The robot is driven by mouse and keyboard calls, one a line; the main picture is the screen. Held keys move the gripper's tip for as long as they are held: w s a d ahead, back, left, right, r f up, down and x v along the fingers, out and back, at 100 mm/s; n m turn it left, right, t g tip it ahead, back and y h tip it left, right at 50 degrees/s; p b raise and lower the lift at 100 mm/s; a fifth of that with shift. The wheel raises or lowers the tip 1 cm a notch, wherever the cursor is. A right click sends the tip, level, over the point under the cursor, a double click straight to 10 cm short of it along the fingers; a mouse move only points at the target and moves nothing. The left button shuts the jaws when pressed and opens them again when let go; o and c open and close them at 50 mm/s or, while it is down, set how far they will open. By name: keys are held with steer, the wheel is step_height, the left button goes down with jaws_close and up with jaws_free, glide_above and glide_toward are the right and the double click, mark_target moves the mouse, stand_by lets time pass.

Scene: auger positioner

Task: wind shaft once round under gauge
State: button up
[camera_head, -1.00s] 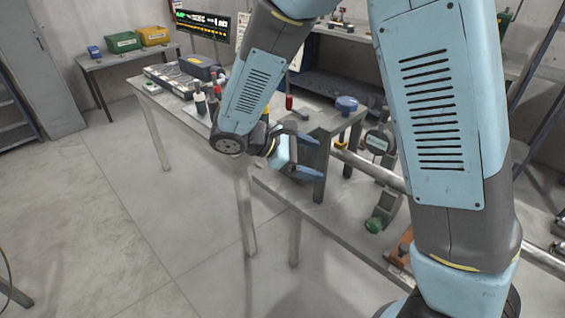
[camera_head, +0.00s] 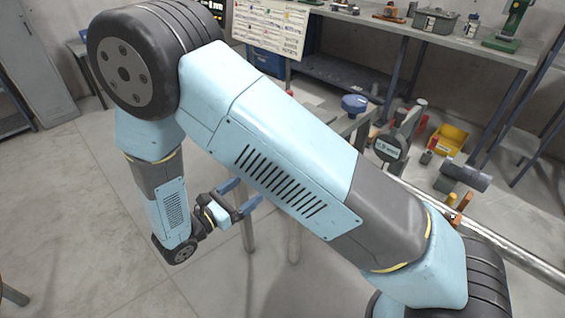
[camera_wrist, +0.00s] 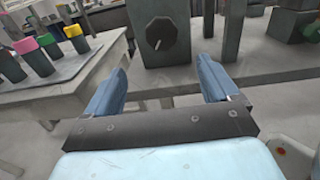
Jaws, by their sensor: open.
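The shaft (camera_head: 497,222) is a long pale metal bar running along the bench toward the lower right in the head view. The gauge (camera_head: 389,149) is a dark round housing with a small display, above the shaft's far end. A blue round knob (camera_head: 354,103) stands left of it. My gripper (camera_head: 243,194) is open and empty, left of the bench and apart from the shaft. In the wrist view, my gripper's blue fingers (camera_wrist: 163,70) point toward a dark faceted knob (camera_wrist: 160,40) with a white pointer line, on a grey block. My arm hides part of the bench.
A yellow bin (camera_head: 447,138) and a dark cylinder (camera_head: 465,177) lie right of the gauge. The back bench (camera_head: 440,48) holds tools. In the wrist view, several colour-topped holders (camera_wrist: 40,60) stand on a table at left. Open floor lies left of my gripper.

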steer(key=x, duration=1.4)
steer(key=shift+w+d, duration=0.1)
steer(key=shift+d, duration=0.15)
steer(key=shift+c, duration=0.3)
steer(key=c, duration=0.9)
steer(key=shift+c, duration=0.2)
steer(key=shift+m, duration=0.3)
steer(key=m, duration=0.6)
steer(key=shift+a, duration=0.1)
steer(key=m, duration=0.5)
steer(key=shift+m, duration=0.3)
